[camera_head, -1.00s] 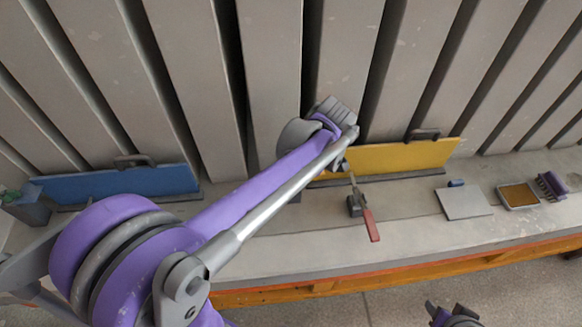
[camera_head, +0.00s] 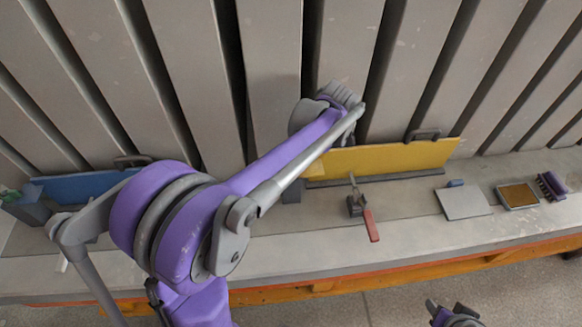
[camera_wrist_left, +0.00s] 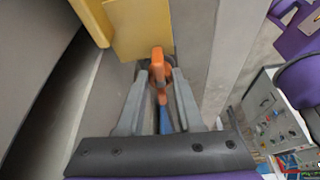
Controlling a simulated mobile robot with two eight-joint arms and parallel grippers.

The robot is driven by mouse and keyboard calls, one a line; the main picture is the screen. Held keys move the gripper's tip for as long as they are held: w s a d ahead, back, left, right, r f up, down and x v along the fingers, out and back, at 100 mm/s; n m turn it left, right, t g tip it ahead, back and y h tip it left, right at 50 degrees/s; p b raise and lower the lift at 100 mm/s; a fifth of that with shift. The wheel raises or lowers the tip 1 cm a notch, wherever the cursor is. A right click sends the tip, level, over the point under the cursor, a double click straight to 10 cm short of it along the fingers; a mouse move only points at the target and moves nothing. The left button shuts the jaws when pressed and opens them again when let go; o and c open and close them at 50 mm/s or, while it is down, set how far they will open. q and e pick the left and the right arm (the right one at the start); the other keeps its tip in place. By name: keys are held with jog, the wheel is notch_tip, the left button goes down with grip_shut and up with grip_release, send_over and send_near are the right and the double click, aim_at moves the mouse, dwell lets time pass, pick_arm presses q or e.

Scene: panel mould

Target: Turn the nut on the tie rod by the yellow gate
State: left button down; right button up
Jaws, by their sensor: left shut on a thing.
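The yellow gate (camera_head: 395,157) stands on the ledge against the grey panels in the head view. My left gripper (camera_wrist_left: 160,82) is shut on an orange part, apparently the nut (camera_wrist_left: 157,62), just beside the gate's lower edge. A narrow blue piece (camera_wrist_left: 165,120) shows between the fingers, nearer the wrist. The tie rod cannot be made out. In the head view my left wrist hides the fingers and the nut. My right gripper (camera_head: 453,314) is partly in view at the bottom edge; its opening is unclear.
A clamp with a red handle (camera_head: 370,226) stands on the ledge before the gate. Right of it lie a flat grey plate (camera_head: 464,204), a brown-filled tray (camera_head: 517,196) and a purple brush (camera_head: 551,185). A blue gate (camera_head: 80,187) stands at the left, partly behind my arm.

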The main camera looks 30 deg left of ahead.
pick_arm(q)
jog(key=shift+n, duration=0.6)
jog(key=shift+w+r+p, duration=0.1)
jog(key=shift+r+p, duration=1.5)
jog(key=shift+r, duration=1.9)
pick_arm(e)
jog(key=shift+t, duration=0.3)
jog(key=shift+w+r, duration=0.45)
jog(key=shift+r, duration=0.35)
jog(key=shift+w+r, duration=0.4)
jog(key=shift+r, duration=0.45)
jog(key=shift+w+r, duration=0.45)
jog(key=shift+r, duration=0.35)
